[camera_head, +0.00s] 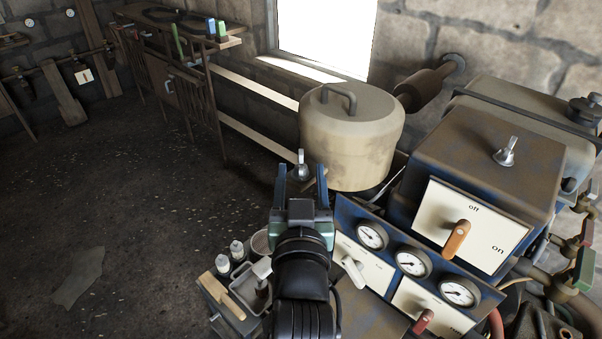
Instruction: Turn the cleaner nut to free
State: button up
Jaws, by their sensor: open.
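My gripper (301,174) is open, its two fingers pointing away from me. A small metal wing nut (301,160) shows between the fingertips, its upright wing rising just above them. I see no clear contact with it, and its lower part and base are hidden behind my gripper. A second wing nut (505,154) stands on top of the rusty blue box at right, well apart from my gripper. No label shows which of the two is the cleaner nut. A beige drum (352,135) with a handle stands just right of and behind my gripper.
The blue box (490,170) has an off/on panel with an orange lever (456,239). Several gauges (411,263) and a red lever (423,321) sit below it. Bottles and a tray (247,288) lie left of my arm. The floor (120,200) at left is mostly clear.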

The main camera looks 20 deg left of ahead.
grip_shut()
jog(key=shift+d+f+y+b, duration=0.15)
jog(key=shift+y+b, duration=0.15)
jog(key=shift+b, duration=0.8)
jog(key=shift+f+n+g+y+b, duration=0.1)
jog(key=shift+n+g+y+b, duration=0.2)
jog(key=shift+n+b, duration=0.3)
jog(key=n+g+y+b, duration=0.1)
jog(key=b, duration=0.1)
jog(key=n+g+y+b, duration=0.1)
jog(key=y+b, duration=0.1)
jog(key=b, duration=0.1)
jog(key=n+g+y+b, duration=0.1)
jog(key=b, duration=0.2)
jog(key=shift+w+d+f, duration=0.1)
jog(key=shift+w+d, duration=0.2)
jog(key=n+g+y+b, duration=0.1)
jog(key=b, duration=0.1)
jog(key=n+g+y+b, duration=0.1)
jog(key=g+b, duration=0.1)
jog(key=shift+w+d+y, duration=0.1)
jog(key=shift+w+y, duration=0.1)
jog(key=shift+y, duration=0.2)
jog(key=shift+w+d+r+n+g+y+b, duration=0.1)
jog(key=shift+r+n+g+y+b, duration=0.1)
jog(key=shift+n+g+y+b, duration=0.5)
jog(key=shift+w+r+n+g+y+b, duration=0.1)
jog(key=shift+r+n+g+y+b, duration=0.15)
jog(key=shift+n+g+b, duration=0.8)
jog(key=shift+g, duration=0.35)
